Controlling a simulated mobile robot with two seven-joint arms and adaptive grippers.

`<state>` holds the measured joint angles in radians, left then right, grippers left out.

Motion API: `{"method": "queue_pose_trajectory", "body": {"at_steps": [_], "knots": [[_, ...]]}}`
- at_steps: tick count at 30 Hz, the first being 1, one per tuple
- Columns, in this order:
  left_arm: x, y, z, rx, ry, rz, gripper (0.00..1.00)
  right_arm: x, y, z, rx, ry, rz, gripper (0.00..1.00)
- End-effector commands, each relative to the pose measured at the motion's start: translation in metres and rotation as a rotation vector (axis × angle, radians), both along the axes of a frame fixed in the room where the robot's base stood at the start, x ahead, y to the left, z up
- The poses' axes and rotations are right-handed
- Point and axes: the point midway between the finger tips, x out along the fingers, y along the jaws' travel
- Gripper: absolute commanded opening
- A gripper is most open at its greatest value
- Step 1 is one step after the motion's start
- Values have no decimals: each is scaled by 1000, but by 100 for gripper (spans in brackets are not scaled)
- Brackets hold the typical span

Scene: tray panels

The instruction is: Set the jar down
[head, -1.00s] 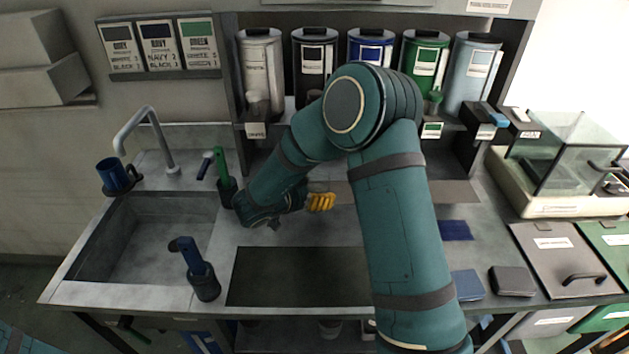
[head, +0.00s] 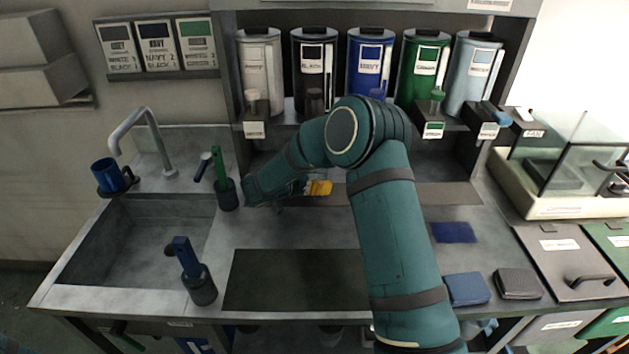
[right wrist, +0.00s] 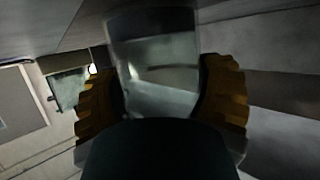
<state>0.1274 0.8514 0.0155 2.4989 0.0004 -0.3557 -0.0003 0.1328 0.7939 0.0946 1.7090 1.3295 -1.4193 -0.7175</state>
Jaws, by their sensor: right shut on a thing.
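My right gripper (right wrist: 163,82) is shut on a pale, see-through jar (right wrist: 160,50), with a ribbed yellow-brown finger pad on either side of it. In the head view the right gripper (head: 318,188) is at the back of the counter, right of the dark cup with the green handle. Only its yellow pad shows clearly. My forearm hides the held jar there, and I cannot tell whether its base touches the counter. My left gripper is not in view.
Several dispensers stand on the rear shelf, including a blue one (head: 369,62), with small containers below. The sink (head: 140,235) is left. A dark mat (head: 290,280) lies bare in front. A glass-sided box (head: 560,165) stands right.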

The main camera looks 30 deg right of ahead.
Motion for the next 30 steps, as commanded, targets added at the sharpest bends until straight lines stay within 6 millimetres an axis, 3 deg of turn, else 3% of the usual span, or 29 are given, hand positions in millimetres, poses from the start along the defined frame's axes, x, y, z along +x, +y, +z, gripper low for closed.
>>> {"method": "queue_pose_trajectory", "body": {"at_steps": [8, 9, 10, 21, 30], "knots": [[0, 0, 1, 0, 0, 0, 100, 0, 0, -1, -1, -1, 1, 28], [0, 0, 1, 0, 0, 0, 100, 0, 0, -2, 0, 0, 1, 88], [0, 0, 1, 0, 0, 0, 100, 0, 0, -2, 0, 0, 1, 99], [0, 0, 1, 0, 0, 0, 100, 0, 1, 2, 0, -1, 1, 100], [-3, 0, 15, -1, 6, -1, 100, -10, 48, 23, 0, 0, 6, 100]]}}
